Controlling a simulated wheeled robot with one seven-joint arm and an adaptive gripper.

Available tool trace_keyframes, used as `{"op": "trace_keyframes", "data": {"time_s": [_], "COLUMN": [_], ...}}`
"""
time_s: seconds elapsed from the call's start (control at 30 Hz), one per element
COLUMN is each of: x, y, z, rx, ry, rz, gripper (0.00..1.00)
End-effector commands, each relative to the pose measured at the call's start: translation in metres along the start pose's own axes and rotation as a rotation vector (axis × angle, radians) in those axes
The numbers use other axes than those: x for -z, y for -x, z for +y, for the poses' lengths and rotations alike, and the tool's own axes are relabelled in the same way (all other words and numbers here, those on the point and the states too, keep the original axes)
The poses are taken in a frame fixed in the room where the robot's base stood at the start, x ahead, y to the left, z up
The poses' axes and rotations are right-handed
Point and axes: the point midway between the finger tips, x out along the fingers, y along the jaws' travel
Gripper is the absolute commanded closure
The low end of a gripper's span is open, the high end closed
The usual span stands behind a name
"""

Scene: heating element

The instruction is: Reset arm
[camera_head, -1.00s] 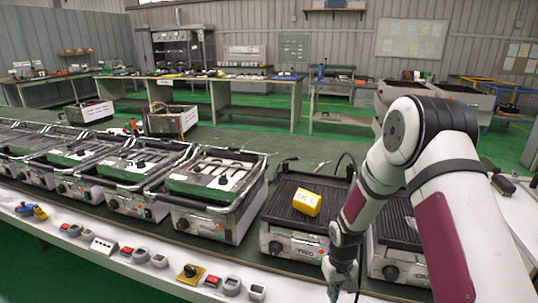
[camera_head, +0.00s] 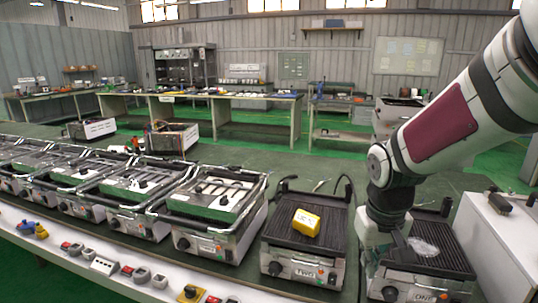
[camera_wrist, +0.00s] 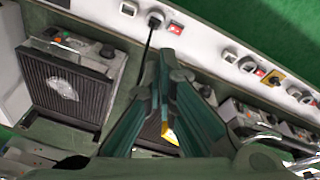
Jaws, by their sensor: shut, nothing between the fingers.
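My gripper (camera_head: 370,262) hangs at the front of the bench, at the left front edge of the rightmost grill. In the wrist view its dark green fingers (camera_wrist: 168,62) come together with nothing held between them. My arm reaches in from the upper right of the head view, and its forearm bends down to the gripper.
An open grill marked TWO (camera_head: 281,252) carries a yellow block (camera_head: 305,222). The rightmost grill (camera_head: 440,255) has a pale patch on its plate, which also shows in the wrist view (camera_wrist: 62,88). Several grills line the left. Switches and sockets (camera_head: 140,275) run along the front ledge.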

Motion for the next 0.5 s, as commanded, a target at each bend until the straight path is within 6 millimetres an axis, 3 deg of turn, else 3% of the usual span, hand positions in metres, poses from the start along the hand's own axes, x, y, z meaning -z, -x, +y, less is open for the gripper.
{"op": "trace_keyframes", "data": {"time_s": [0.03,0.2,0.5], "x": [-0.012,-0.054,-0.136], "y": [0.022,0.074,0.136], "z": [0.000,-0.002,-0.011], "rx": [-0.002,0.001,0.029], "ry": [-0.010,-0.041,-0.089], "rz": [0.021,0.065,0.143], "gripper": [1.00,1.00,1.00]}}
